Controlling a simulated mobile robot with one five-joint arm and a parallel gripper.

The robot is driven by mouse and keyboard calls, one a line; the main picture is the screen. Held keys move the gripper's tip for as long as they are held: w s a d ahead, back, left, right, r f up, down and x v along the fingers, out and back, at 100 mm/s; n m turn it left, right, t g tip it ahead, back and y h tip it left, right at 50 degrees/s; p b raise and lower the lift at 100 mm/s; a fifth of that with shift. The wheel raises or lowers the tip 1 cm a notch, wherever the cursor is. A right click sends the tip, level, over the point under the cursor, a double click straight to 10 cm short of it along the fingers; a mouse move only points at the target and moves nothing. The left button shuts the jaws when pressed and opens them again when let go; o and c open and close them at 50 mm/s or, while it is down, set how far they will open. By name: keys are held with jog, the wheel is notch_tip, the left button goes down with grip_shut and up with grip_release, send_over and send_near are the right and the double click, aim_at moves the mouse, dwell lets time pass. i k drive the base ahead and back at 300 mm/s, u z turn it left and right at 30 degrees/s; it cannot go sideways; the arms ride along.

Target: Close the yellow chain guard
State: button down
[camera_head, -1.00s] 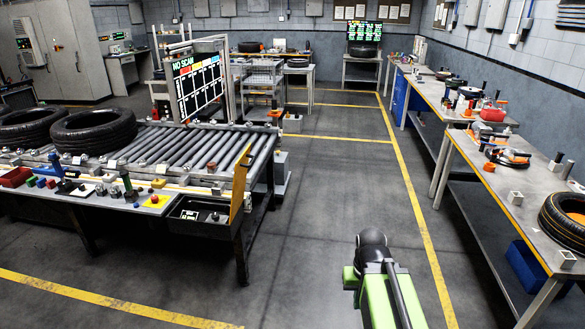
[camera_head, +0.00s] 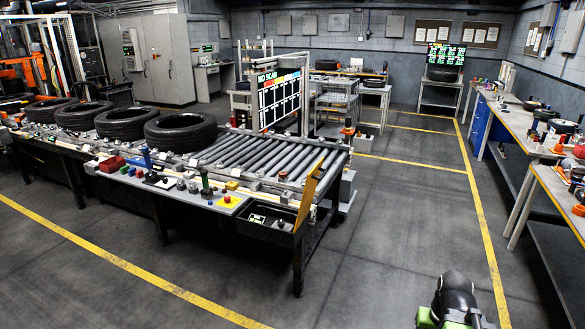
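The yellow chain guard (camera_head: 311,190) stands tilted upright at the right end of the conveyor's front bench. It is raised over an open dark box (camera_head: 271,223), in which a small lit display and some small parts show. My green and black arm shows only partly at the bottom right. My gripper's fingers are not in view, and the arm is well apart from the guard, to its right and nearer to me.
The roller conveyor (camera_head: 262,159) carries several tyres (camera_head: 180,132) on its left part. A "NO SCAN" screen (camera_head: 279,99) stands behind it. A workbench (camera_head: 562,205) runs along the right. The grey floor (camera_head: 400,220) between them is clear, with yellow lines.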

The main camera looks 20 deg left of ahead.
aim_at(313, 177)
jog(key=u, duration=0.95)
jog(key=i, duration=1.2)
jog(key=u, duration=0.7)
jog(key=i, duration=0.4)
jog(key=u, duration=0.15)
